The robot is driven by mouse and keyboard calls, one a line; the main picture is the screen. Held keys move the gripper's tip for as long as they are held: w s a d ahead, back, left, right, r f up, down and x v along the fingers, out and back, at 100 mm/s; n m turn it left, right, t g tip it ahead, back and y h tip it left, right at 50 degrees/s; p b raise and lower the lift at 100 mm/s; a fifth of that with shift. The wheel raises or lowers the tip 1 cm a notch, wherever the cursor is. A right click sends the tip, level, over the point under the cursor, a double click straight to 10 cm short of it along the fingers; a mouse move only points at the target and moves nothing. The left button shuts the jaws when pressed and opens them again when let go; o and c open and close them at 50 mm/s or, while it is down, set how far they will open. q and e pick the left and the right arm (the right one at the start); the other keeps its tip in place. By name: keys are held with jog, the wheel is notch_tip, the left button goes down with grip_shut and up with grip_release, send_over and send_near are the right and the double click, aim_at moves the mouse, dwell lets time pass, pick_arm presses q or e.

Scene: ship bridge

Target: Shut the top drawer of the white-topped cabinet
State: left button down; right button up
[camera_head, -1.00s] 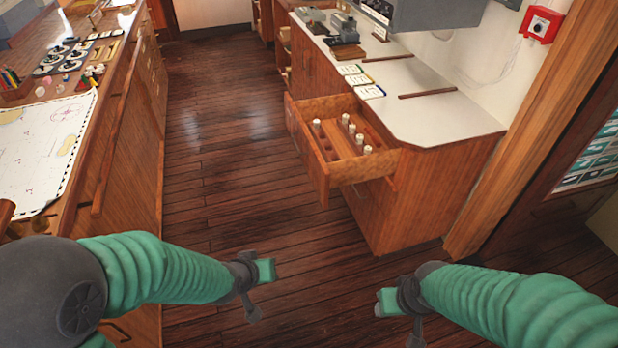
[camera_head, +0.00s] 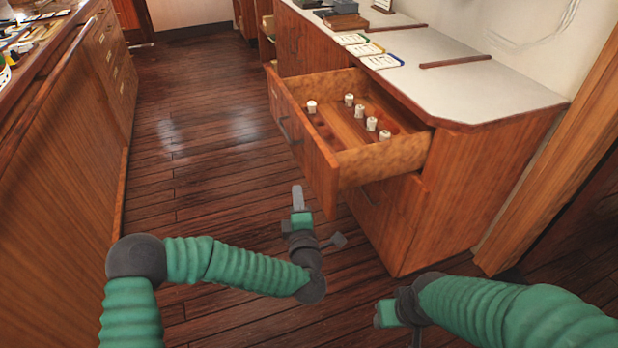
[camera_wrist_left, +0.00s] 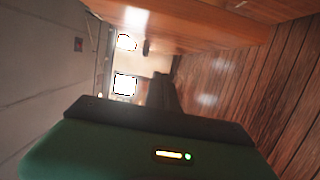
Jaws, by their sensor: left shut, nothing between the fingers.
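The white-topped cabinet (camera_head: 470,90) stands at the right in the head view. Its top drawer (camera_head: 318,160) is pulled well out, with a dark handle (camera_head: 288,128) on its front. Several white-capped cylinders (camera_head: 358,112) stand in the drawer. My left gripper (camera_head: 298,198) is shut and empty, in front of the drawer and a little below its front, apart from it. My right gripper (camera_head: 382,314) is at the lower right, near the cabinet's base; its fingers do not show clearly. The left wrist view shows a wooden panel (camera_wrist_left: 190,30) above and floorboards at the right.
A wooden counter (camera_head: 60,150) runs along the left. Dark plank floor (camera_head: 200,150) lies clear between the counter and the cabinet. Cards (camera_head: 365,48) and a dark strip (camera_head: 465,61) lie on the white top. A wooden post (camera_head: 555,150) stands to the cabinet's right.

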aim_at(309, 175)
pick_arm(q)
jog(key=w+d+b, duration=0.3)
jog(key=w, duration=0.5)
jog(key=shift+f, duration=0.2)
pick_arm(e)
jog(key=x, duration=0.4)
jog(key=shift+s+a+f, duration=0.1)
jog(key=shift+s, duration=0.25)
pick_arm(q)
jog(key=shift+d, duration=0.1)
